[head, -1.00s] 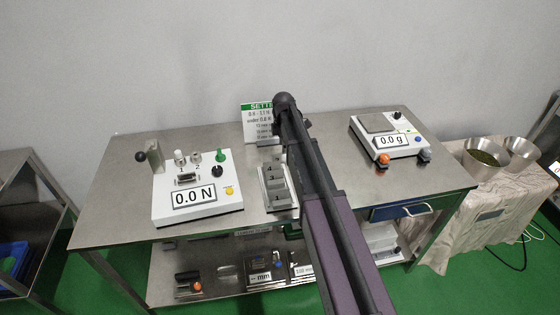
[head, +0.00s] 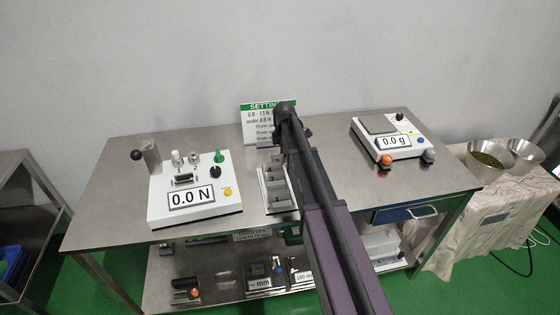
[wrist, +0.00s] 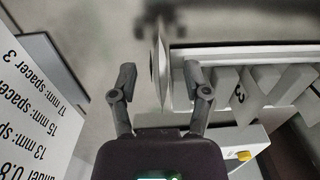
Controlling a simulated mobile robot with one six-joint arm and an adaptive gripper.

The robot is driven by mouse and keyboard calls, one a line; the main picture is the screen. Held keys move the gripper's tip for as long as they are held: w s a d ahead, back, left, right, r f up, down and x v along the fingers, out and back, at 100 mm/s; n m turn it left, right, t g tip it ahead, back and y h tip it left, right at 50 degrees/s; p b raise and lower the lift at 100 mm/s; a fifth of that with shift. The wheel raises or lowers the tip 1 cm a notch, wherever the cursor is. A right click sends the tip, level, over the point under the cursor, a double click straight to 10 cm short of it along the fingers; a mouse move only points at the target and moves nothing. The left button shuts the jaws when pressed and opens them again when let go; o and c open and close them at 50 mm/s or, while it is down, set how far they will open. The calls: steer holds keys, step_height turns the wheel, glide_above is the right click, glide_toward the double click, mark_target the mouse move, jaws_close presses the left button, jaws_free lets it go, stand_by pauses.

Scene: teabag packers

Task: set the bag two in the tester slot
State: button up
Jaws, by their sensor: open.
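A thin pale bag (wrist: 158,66), seen nearly edge-on in the wrist view, stands between the two fingers of my gripper (wrist: 160,74). The fingers are open, with a visible gap on each side of the bag. I cannot read a number on the bag. The grey slotted rack (wrist: 262,92) is just to the right, with a 3 on it; in the head view the rack (head: 275,190) stands left of my arm. The white tester (head: 165,212) reads 0.0 N, with a small slot holder (head: 184,180) on top. My fingers are hidden behind my arm in the head view.
The settings sign (head: 256,122) stands behind the rack; its white board (wrist: 32,110) is close on the left in the wrist view. A scale (head: 385,151) reading 0.0 g is at the right. Bare tabletop (head: 335,160) lies between arm and scale.

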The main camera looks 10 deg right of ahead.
steer(key=c, duration=0.8)
steer(key=shift+r, duration=0.15)
step_height(320, 180, up, 10)
steer(key=p, duration=1)
stand_by(0.7)
